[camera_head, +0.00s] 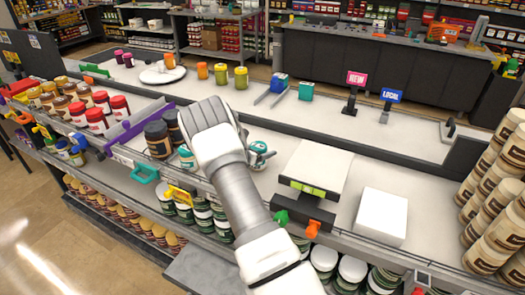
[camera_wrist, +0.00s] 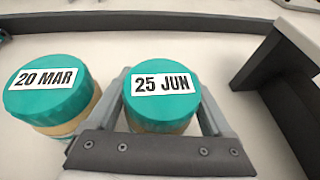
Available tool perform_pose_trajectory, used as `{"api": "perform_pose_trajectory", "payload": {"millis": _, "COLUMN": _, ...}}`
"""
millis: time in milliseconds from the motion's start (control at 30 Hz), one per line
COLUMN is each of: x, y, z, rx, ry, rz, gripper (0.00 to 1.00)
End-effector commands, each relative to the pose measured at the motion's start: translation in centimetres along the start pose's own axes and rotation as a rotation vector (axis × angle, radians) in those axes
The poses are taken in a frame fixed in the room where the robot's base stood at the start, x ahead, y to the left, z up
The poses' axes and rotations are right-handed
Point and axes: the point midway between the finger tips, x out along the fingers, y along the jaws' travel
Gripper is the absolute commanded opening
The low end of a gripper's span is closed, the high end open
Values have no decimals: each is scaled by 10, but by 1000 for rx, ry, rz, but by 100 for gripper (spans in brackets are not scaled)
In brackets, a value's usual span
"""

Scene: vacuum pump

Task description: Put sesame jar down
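In the wrist view, a jar with a teal lid marked "25 JUN" (camera_wrist: 162,98) stands between the two grey fingers of my gripper (camera_wrist: 165,100). The fingers lie close against both sides of the lid, and the gripper looks shut on this jar. A second teal-lidded jar marked "20 MAR" (camera_wrist: 48,90) is just left of it, outside the left finger. No sesame label shows. In the head view, my wrist and arm hide most of the gripper. Teal-lidded jars show left of the arm (camera_head: 187,157) and right of it (camera_head: 260,153); I cannot tell which is which.
A scale (camera_head: 315,167) and a white box (camera_head: 381,217) stand right of my arm on the counter. Dark-lidded jars (camera_head: 158,140) stand to the left, with red-lidded jars (camera_head: 97,121) beyond. A dark fixture (camera_wrist: 280,75) is right of my gripper. Pale counter is clear behind the jars.

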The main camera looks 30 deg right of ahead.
Motion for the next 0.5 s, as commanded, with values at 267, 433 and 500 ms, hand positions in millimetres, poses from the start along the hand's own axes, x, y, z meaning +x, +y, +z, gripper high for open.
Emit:
{"api": "perform_pose_trajectory", "payload": {"millis": 267, "x": 0, "y": 0, "z": 0, "rx": 0, "ry": 1, "rz": 0, "gripper": 100}}
{"api": "perform_pose_trajectory", "payload": {"millis": 433, "x": -2, "y": 0, "z": 6, "rx": 0, "ry": 1, "rz": 0, "gripper": 100}}
{"api": "perform_pose_trajectory", "payload": {"millis": 500, "x": -12, "y": 2, "z": 3, "rx": 0, "ry": 2, "rz": 3, "gripper": 100}}
